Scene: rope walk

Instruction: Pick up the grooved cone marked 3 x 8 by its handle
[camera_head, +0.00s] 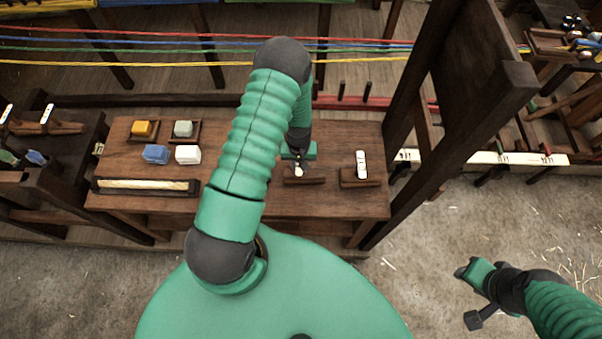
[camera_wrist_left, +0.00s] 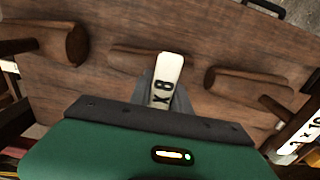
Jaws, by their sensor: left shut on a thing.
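The grooved cone (camera_wrist_left: 165,82) shows in the left wrist view by its white label face. An "x 8" can be read there; the first figure is hidden by my gripper. Dark wood of its cone or rest lies behind it. In the head view a white-topped piece (camera_head: 299,171) sits at a dark block on the bench, right under my left gripper (camera_head: 300,158). My left gripper is shut on the handle, its grey fingers on either side of the label in the wrist view. My right gripper (camera_head: 474,293) hangs over the floor at lower right, away from the bench; its jaws are unclear.
Another white-labelled cone (camera_head: 361,164) stands to the right on the bench (camera_head: 330,205). Yellow, grey, blue and white blocks (camera_head: 188,154) and a rope tray (camera_head: 145,187) lie left. A dark upright frame (camera_head: 455,100) stands right. Coloured ropes (camera_head: 150,45) run behind.

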